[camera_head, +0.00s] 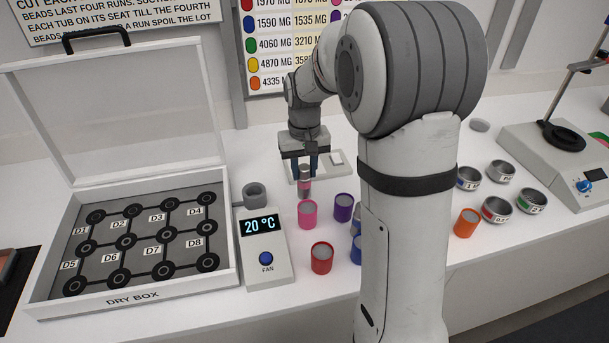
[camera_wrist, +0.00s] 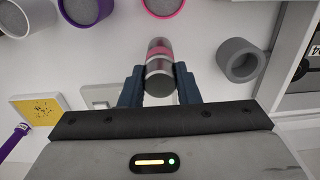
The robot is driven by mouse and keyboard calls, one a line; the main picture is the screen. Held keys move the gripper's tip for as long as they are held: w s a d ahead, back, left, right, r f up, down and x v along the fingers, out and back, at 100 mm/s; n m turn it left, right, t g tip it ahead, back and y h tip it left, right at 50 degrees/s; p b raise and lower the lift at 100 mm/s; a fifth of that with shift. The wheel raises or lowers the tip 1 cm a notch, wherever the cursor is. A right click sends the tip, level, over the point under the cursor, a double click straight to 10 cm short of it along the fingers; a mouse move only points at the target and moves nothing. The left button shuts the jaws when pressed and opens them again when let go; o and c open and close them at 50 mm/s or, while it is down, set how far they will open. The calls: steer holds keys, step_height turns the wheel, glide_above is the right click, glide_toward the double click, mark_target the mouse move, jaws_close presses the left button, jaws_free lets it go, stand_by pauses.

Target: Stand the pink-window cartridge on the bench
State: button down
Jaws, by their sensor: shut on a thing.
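The pink-window cartridge (camera_head: 304,184) is a small metal cylinder with a pink band. My gripper (camera_head: 304,168) is shut on it above the bench (camera_head: 282,206), behind the pink tub. In the wrist view the cartridge (camera_wrist: 160,67) sits between the two blue fingers of my gripper (camera_wrist: 160,88), with its pink band beyond the fingertips. It hangs about upright in the head view. Its lower end is close to the bench; I cannot tell whether it touches.
The pink tub (camera_head: 307,215), purple tub (camera_head: 344,207) and red tub (camera_head: 321,258) stand in front. My arm hides part of the bench to the right.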

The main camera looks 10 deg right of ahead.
steer(key=shift+f, duration=1.1)
steer(key=shift+f, duration=0.15)
steer(key=c, duration=1.1)
jaws_free()
